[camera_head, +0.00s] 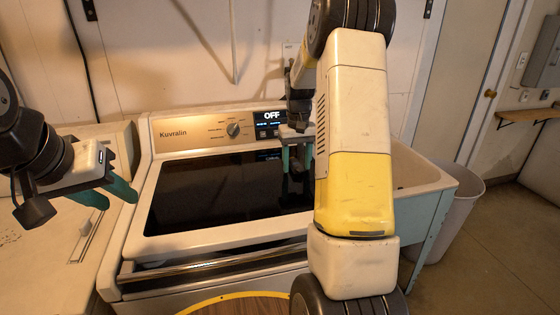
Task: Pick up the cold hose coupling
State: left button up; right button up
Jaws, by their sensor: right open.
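I cannot make out the cold hose coupling in the head view. My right arm covers much of the middle, including part of the wall behind the washer and the sink. My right gripper (297,165) points down over the right part of the washer's dark lid, partly hidden by my arm. Its teal fingers are apart with nothing seen between them. My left gripper (120,199) is at the left, over the white machine's top and near the washer's left edge. Its teal fingers are apart and empty.
The washer (205,195) marked Kuvralin has a raised back panel with a knob (233,130) and a display reading OFF. A utility sink (422,180) stands to its right, with a grey bin (455,213) beyond. A white machine (40,250) is at left. Floor is clear at right.

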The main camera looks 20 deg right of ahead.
grip_shut()
jog(key=shift+r, duration=0.15)
